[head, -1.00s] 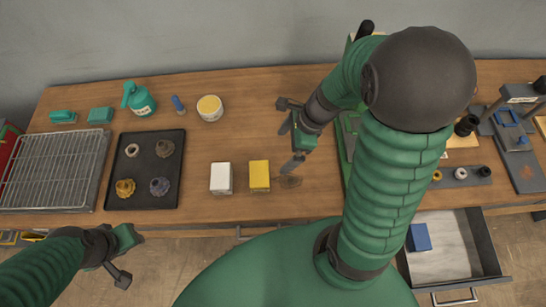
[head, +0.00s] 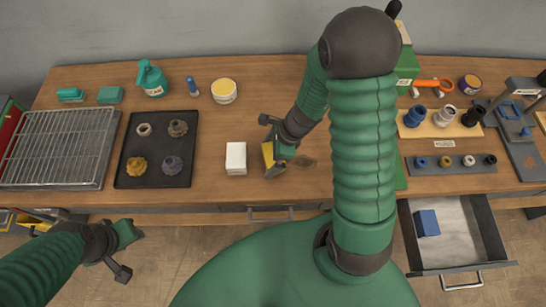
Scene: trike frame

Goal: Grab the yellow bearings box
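The yellow bearings box (head: 267,155) stands on the wooden workbench (head: 225,200), just right of a white box (head: 236,158). My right gripper (head: 270,147) is at the yellow box, its fingers apart, one on the far side and one toward the near side. The gripper covers much of the box, and I cannot tell whether the fingers touch it. My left gripper (head: 128,251) is open and empty, in front of the bench's near edge.
A black tray (head: 150,182) with several gears and a wire rack (head: 60,150) lie to the left. A teal bottle (head: 152,80) and a yellow-topped tub (head: 224,91) stand at the back. An open drawer (head: 447,268) with a blue box (head: 427,223) juts out at the right.

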